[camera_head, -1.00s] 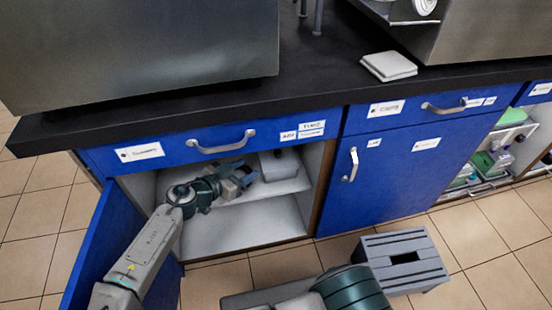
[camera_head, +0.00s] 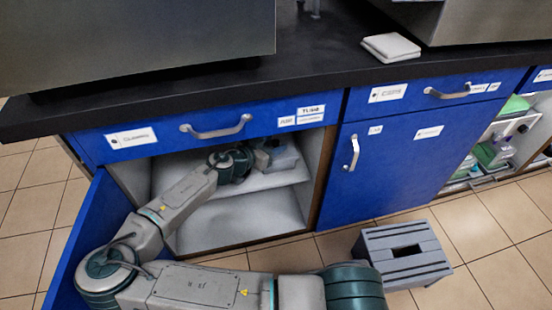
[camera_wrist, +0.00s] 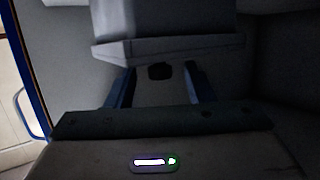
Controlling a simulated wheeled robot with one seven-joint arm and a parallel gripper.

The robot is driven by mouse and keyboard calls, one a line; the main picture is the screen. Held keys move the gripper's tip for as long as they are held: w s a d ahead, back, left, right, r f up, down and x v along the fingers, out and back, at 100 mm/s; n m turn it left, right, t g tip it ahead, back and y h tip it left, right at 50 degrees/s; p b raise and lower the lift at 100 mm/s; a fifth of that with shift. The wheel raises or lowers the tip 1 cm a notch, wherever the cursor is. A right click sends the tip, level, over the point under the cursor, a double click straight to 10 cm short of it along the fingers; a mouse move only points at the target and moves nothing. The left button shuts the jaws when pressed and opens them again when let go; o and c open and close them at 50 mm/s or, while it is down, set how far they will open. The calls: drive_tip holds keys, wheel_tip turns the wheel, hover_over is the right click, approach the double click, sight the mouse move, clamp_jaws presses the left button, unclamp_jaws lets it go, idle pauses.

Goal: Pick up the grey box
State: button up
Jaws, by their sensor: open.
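The grey box (camera_head: 284,156) stands on the upper shelf inside the open blue cabinet, partly hidden by my arm and gripper. In the wrist view the grey box (camera_wrist: 165,24) fills the upper middle, with a wide protruding rim along its near edge. My gripper (camera_wrist: 160,84) is open, its two blue fingers apart and pointing at the box, with the tips close to the rim. Whether the fingers touch the box cannot be told. A dark opening shows between the fingers. In the head view my gripper is mostly hidden behind my wrist.
The open cabinet door (camera_head: 78,240) stands at the left of my arm. The shelf (camera_head: 235,184) and the drawer front (camera_head: 160,138) above bound the space. A grey stool (camera_head: 402,257) stands on the floor at the right. A folded white cloth (camera_head: 391,47) lies on the black counter.

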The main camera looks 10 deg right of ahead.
drive_tip(key=shift+w+d, duration=0.1)
clamp_jaws()
unclamp_jaws()
